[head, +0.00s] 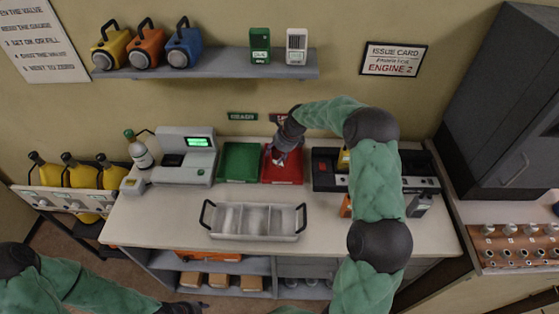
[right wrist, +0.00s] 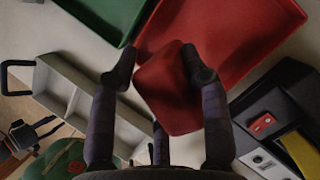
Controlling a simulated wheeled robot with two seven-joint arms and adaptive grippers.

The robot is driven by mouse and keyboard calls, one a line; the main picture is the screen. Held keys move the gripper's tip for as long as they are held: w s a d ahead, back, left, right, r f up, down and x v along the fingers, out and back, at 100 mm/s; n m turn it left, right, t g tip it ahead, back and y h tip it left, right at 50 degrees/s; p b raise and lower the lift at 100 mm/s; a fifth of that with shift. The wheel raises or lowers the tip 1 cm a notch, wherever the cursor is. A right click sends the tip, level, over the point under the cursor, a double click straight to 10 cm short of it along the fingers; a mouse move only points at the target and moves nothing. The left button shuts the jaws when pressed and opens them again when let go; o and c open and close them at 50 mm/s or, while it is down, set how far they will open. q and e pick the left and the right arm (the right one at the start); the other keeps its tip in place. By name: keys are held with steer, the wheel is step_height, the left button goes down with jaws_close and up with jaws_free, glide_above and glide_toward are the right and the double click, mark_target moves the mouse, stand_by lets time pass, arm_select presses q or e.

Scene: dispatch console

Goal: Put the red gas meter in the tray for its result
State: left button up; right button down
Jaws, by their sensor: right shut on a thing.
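The red gas meter (right wrist: 168,92) is between the fingers of my right gripper (right wrist: 160,72), which is shut on it. In the right wrist view it overlaps the red tray (right wrist: 245,30); I cannot tell whether it touches the tray. In the head view my right gripper (head: 281,156) is over the red tray (head: 284,178), largely hiding the meter. The green tray (head: 240,163) lies directly left of the red one. The test unit (head: 186,157) with a lit green display stands further left. My left gripper (head: 185,307) shows partly at the bottom edge, its jaws unclear.
A grey divided caddy (head: 254,236) with black handles lies in front of the trays. A black station (head: 328,170) stands right of the red tray, partly behind my right arm. A gas bottle (head: 139,152) stands left. Green (head: 260,43) and white (head: 297,44) meters sit on the shelf.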

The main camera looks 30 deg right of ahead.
steer(key=shift+w+d+f, duration=0.15)
steer(key=shift+d+f, duration=0.4)
steer(key=shift+f, duration=0.1)
steer(key=shift+d+f, duration=0.2)
steer(key=shift+f, duration=1.6)
steer(key=shift+f, duration=0.15)
steer(key=c, duration=0.6)
jaws_free()
steer(key=v, duration=1.2)
